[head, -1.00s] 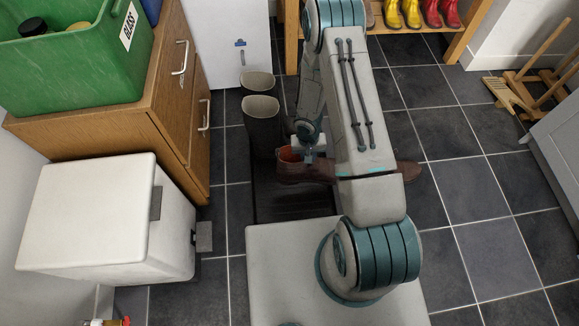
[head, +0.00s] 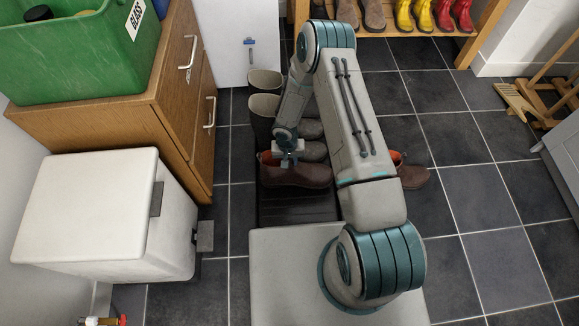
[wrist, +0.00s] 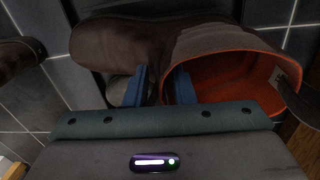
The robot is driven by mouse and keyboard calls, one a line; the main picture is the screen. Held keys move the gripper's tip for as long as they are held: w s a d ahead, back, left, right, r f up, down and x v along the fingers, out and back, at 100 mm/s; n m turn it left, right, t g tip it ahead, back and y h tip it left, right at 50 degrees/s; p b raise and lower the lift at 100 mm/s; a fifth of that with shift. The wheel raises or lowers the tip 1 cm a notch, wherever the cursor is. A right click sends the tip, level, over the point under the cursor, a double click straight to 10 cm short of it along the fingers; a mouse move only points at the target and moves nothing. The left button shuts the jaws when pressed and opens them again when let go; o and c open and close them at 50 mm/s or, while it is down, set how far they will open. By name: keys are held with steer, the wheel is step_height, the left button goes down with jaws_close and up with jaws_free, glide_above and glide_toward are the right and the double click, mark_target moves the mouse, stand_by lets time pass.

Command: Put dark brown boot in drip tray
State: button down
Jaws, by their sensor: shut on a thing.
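The dark brown boot (head: 300,174) with an orange lining lies lengthwise across the view, opening to the left and toe to the right. My gripper (head: 288,156) is shut on its upper side near the opening. In the wrist view, the blue fingers of my gripper (wrist: 161,88) stand at the boot (wrist: 120,45), beside its orange-lined opening. The boot is over the black drip tray (head: 295,210) on the floor; I cannot tell whether it touches the tray. The other dark brown boot (head: 412,177) stands on the tiles right of my arm, partly hidden by it.
Two tall olive boots (head: 263,112) and grey-brown shoes (head: 312,130) stand at the tray's back part. A wooden cabinet (head: 130,130) and white bin (head: 95,215) are left. A boot rack (head: 480,42) is behind.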

mark_target(298, 168)
step_height(298, 168, down, 4)
steer(key=shift+a+f+b, duration=0.1)
steer(key=shift+b, duration=0.8)
steer(key=c, duration=1.2)
jaws_free()
steer(key=shift+c, duration=0.2)
